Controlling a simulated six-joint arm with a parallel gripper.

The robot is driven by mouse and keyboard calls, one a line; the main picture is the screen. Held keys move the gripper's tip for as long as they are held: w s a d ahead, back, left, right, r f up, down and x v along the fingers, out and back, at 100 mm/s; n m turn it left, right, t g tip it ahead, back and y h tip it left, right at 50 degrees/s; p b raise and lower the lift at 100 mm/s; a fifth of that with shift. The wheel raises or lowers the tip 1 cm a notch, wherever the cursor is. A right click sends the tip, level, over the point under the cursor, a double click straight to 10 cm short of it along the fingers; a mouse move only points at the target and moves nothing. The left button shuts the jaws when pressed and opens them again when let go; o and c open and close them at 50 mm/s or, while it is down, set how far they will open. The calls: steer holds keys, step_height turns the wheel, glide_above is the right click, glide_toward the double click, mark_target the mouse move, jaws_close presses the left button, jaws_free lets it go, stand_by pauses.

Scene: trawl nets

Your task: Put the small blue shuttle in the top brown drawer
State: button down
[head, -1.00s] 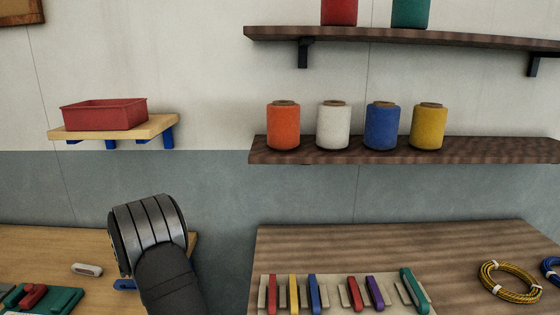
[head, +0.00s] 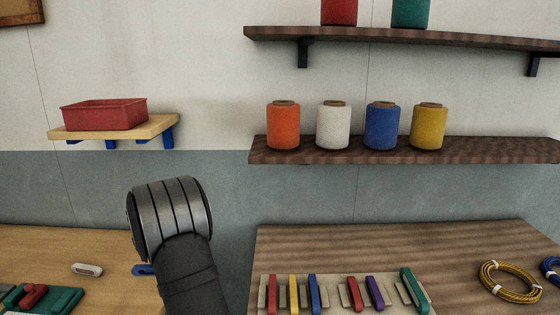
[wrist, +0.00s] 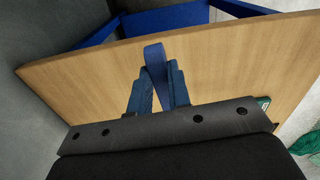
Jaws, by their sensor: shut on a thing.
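My gripper (wrist: 157,92) is shut on the small blue shuttle (wrist: 154,58) in the wrist view. The shuttle stands between the two fingers, with its rounded end sticking out past them. In the head view my dark wrist hides the fingers, and only a blue end of the shuttle (head: 142,270) shows at its left, over the light wooden bench (head: 100,240). I see no brown drawer in either view.
A rack (head: 340,295) of coloured shuttles lies on the brown bench (head: 400,240), right of my arm. A red bin (head: 105,114) sits on a small wall shelf (head: 160,127). A white piece (head: 87,269) and a green tray (head: 65,300) lie at left.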

mark_target(139, 275)
steer(key=d+r, duration=0.3)
steer(key=d, duration=0.2)
steer(key=a+f, duration=0.2)
steer(key=a, duration=0.2)
steer(key=a+f, duration=0.3)
steer(key=a, duration=0.1)
steer(key=s+a+f, duration=0.1)
steer(key=a+f, duration=0.1)
steer(key=a, duration=0.2)
steer(key=shift+f, duration=0.25)
step_height(139, 275, down, 4)
steer(key=shift+w+d+r, duration=0.1)
steer(key=shift+d+r, duration=0.05)
steer(key=shift+r, duration=0.1)
step_height(139, 275, up, 18)
steer(key=w+d+r+m, duration=0.1)
steer(key=d+r, duration=0.3)
steer(key=d, duration=1)
steer(key=w+d+r+m+h, duration=0.1)
steer(key=d+r+m, duration=0.2)
steer(key=d, duration=1.1)
steer(key=w+d+r+m+t, duration=0.1)
steer(key=d+r, duration=0.4)
steer(key=d, duration=0.9)
steer(key=shift+w+m+h, duration=0.3)
steer(key=shift+w+m, duration=0.05)
steer(key=shift+m, duration=0.55)
